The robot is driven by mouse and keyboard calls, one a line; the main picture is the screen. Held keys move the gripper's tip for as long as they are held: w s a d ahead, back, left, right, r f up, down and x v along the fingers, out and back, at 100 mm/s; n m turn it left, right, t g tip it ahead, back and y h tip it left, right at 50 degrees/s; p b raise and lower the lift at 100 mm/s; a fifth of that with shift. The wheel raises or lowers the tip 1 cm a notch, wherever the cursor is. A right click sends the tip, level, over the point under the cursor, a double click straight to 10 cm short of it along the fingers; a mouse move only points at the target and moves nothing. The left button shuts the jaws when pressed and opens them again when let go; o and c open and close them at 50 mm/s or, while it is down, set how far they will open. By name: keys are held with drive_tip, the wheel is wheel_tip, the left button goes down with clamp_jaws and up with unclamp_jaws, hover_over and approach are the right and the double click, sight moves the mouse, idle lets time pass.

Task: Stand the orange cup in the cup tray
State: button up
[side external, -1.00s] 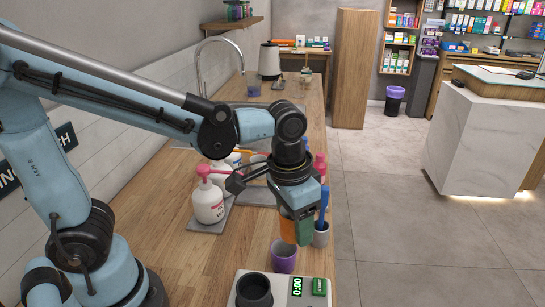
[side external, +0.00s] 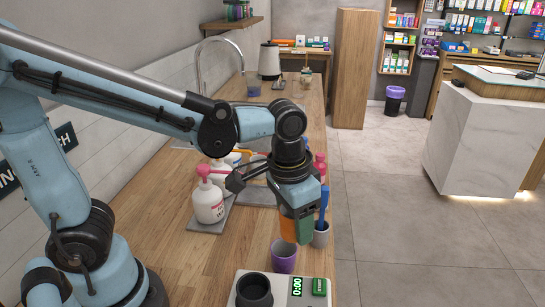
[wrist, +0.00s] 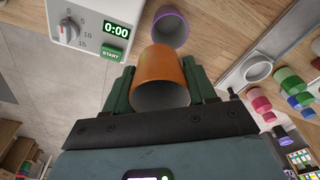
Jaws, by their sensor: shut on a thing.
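The orange cup (side external: 287,229) is held in the air by my gripper (side external: 297,226), between its two green fingers. In the wrist view the orange cup (wrist: 161,68) fills the space between the fingertips (wrist: 161,84), with its open end towards the wrist camera. In the side view it hangs above the counter, just behind and above a purple cup (side external: 283,260). The purple cup also shows beyond it in the wrist view (wrist: 170,28). I cannot clearly make out which surface is the cup tray.
A grey cup (side external: 321,239) with a blue-handled item stands close right of the gripper. A white pump bottle (side external: 208,206) stands left on a grey mat. The left counter (side external: 185,265) is clear.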

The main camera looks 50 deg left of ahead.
drive_tip(key=w+a+r+n, duration=0.2)
drive_tip(key=a+r, duration=0.4)
drive_tip(key=a, duration=0.3)
drive_tip(key=s+d+f+n, duration=0.1)
drive_tip(key=s+f+n, duration=0.2)
drive_tip(key=s, duration=0.5)
drive_tip(key=s+d+f+n, duration=0.1)
drive_tip(key=s+f+n, duration=0.2)
drive_tip(key=s, duration=0.5)
hover_over(200, 244)
drive_tip(key=shift+y, duration=0.4)
wheel_tip(200, 244, down, 7)
drive_tip(key=shift+s+r, duration=0.1)
drive_tip(key=shift+s, duration=0.05)
drive_tip(key=shift+f, duration=2)
drive_tip(key=shift+f, duration=0.15)
drive_tip(key=o, duration=1)
drive_tip(key=shift+o, duration=0.2)
